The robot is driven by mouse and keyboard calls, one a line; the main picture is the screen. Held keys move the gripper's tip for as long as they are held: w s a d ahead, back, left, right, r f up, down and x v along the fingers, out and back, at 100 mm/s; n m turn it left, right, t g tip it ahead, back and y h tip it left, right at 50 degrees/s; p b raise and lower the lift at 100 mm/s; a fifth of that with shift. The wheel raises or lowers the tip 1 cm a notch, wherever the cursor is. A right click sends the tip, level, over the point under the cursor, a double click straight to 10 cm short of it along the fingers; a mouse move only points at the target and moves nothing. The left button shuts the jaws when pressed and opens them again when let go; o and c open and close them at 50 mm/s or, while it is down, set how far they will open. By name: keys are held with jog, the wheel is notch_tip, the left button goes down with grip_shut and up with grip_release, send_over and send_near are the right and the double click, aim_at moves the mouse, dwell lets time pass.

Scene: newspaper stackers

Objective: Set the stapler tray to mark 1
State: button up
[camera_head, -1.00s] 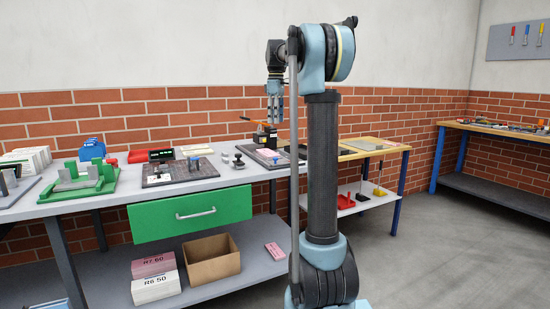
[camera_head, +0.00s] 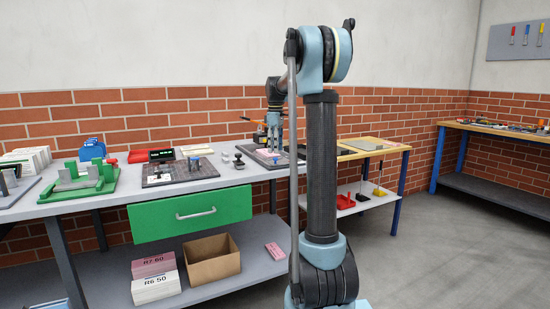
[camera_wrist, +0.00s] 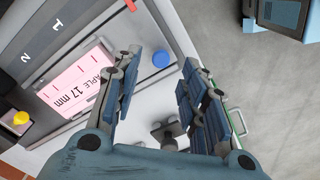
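A grey stapler station (camera_wrist: 63,60) with the marks 1 and 2 fills the left of the wrist view. In it lies a pink panel (camera_wrist: 78,84) printed "17 mm" and, partly, "STAPLE"; I take this as the stapler tray. A round blue knob (camera_wrist: 161,59) stands on the pale part beside it. My gripper (camera_wrist: 163,97) is open and empty, and the knob appears between and beyond its fingers. In the head view my gripper (camera_head: 274,142) points down just above the station (camera_head: 292,156), hiding part of it.
A yellow knob (camera_wrist: 21,118) is at the left edge of the wrist view. A small dark knobbed piece (camera_head: 238,160) stands left of the station. A dark grid board (camera_head: 180,171) and a green fixture (camera_head: 82,180) lie farther left on the workbench.

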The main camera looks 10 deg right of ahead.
jog(key=shift+f, duration=2.05)
grip_shut()
jog(key=shift+w, duration=0.1)
